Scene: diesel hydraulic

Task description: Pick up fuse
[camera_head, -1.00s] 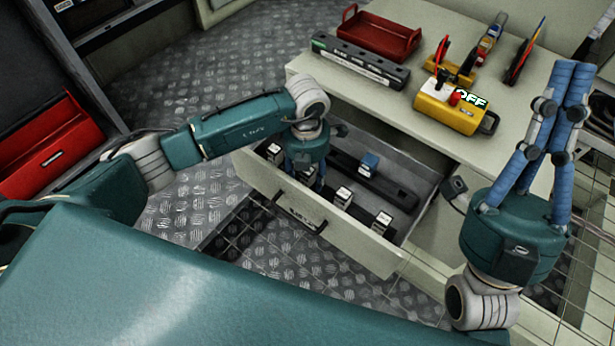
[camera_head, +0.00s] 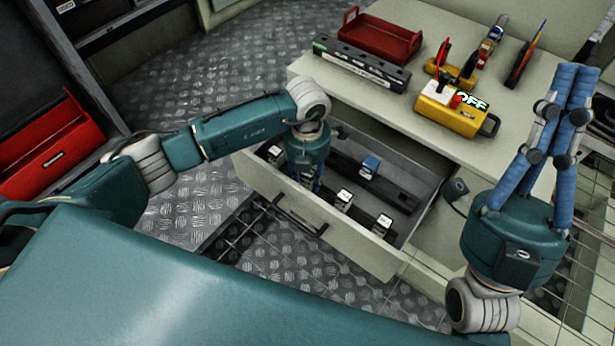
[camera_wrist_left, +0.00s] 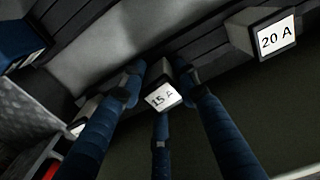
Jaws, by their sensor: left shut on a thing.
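A fuse labelled 15 A (camera_wrist_left: 163,98) sits between the fingers of my left gripper in the left wrist view. My left gripper (camera_head: 306,182) reaches down into the open drawer (camera_head: 345,236) and is shut on that fuse. Its fingers hide the fuse in the head view. A fuse labelled 20 A (camera_wrist_left: 276,38) stands beside it on the dark rail. Other white-topped fuses (camera_head: 343,199) and a blue-topped fuse (camera_head: 370,166) are in the drawer. My right gripper (camera_head: 575,70) is raised at the right, apart from the drawer; its fingertips look close together and I see nothing between them.
The counter (camera_head: 450,165) above the drawer holds a red tray (camera_head: 380,38), a long black block (camera_head: 360,66), a yellow OFF device (camera_head: 450,112) and hand tools. The drawer's front handle (camera_head: 298,218) faces me. A red bin (camera_head: 45,150) is at far left.

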